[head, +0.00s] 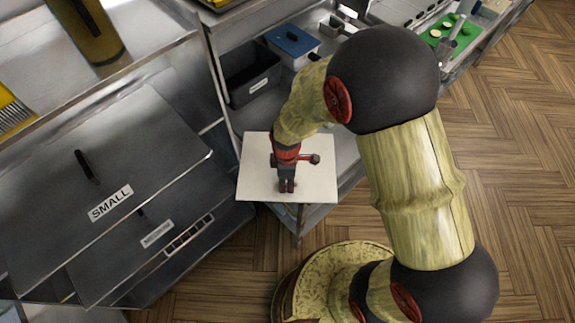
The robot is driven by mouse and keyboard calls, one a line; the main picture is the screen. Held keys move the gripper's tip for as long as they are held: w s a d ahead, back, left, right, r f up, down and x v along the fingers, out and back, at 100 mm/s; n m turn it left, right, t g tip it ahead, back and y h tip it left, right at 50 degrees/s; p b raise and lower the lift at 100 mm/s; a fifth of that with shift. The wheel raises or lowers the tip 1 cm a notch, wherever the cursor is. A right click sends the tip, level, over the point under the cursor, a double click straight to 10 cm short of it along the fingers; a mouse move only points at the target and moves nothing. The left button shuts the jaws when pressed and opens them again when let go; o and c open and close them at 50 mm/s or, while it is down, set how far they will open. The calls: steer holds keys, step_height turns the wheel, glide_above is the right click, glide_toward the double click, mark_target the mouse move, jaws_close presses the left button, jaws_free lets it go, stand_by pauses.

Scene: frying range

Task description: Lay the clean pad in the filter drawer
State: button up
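The clean pad is a flat, pale square sheet (254,188) near the middle of the head view. It overlaps the front left corner of the steel counter, and part of it is over the floor. My gripper (287,186) points down at the middle of the pad, its dark fingers close together and seemingly shut on it. The exact contact is too small to see. At left are stacked steel panels: an upper one (130,150) labelled SMALL with a black handle, and a lower one (125,265) with a blurred label. I cannot tell which part is the filter drawer.
On the counter behind the pad stand a black open bin (252,82) and a blue-lidded container (293,42). A brown cylinder (88,32) stands at upper left. Bare wood floor (525,130) is at right.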

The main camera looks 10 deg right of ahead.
steer(key=c, duration=0.6)
steer(key=shift+r, duration=0.15)
jaws_close()
